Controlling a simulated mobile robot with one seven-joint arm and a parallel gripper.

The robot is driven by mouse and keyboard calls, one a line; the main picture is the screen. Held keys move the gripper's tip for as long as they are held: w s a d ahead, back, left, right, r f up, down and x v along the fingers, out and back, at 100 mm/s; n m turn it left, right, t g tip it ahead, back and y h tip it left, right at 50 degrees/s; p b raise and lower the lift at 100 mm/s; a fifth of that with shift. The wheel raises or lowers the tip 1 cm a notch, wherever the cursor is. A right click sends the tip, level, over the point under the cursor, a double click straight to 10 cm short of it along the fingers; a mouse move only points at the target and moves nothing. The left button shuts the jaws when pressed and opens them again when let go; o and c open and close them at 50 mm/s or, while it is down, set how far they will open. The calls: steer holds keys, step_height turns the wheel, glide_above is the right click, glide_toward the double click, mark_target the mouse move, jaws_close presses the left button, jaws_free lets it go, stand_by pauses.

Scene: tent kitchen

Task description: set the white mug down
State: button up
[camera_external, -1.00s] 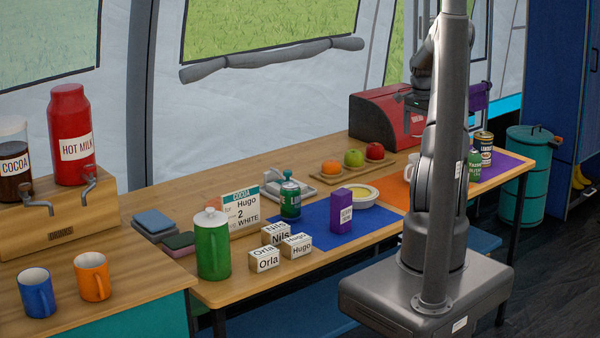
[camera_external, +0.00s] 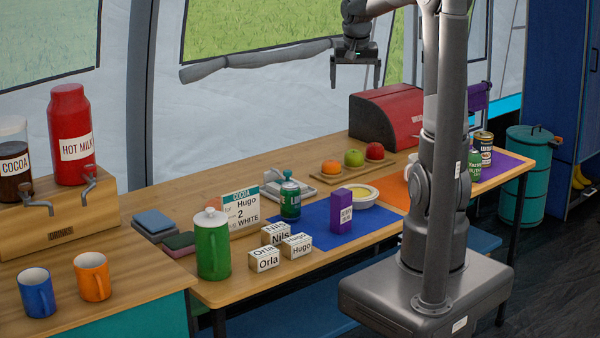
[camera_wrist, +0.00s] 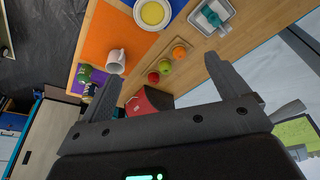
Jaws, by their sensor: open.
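The white mug (camera_wrist: 115,60) stands on the orange mat (camera_wrist: 95,40) in the wrist view. In the external view only a sliver of the white mug (camera_external: 411,159) shows, at the left edge of my arm, which hides the rest. My gripper (camera_external: 355,86) is raised well above the table, in front of the tent wall. Its fingers are apart with nothing between them. In the wrist view my gripper (camera_wrist: 162,70) also shows spread, empty fingers, and the mug is clear of them.
A board with an orange, a green apple and a red apple (camera_external: 375,151) lies near the red bin (camera_external: 385,117). Several cans stand on the purple mat (camera_external: 503,166).

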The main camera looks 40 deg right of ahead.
steer(key=s+a+n+t+y, duration=0.2)
steer(key=s+a+n, duration=0.5)
steer(key=s+a, duration=0.8)
steer(key=s+t, duration=0.1)
steer(key=s, duration=0.2)
steer(key=shift+s+a+n, duration=0.3)
steer(key=shift+s+n, duration=0.1)
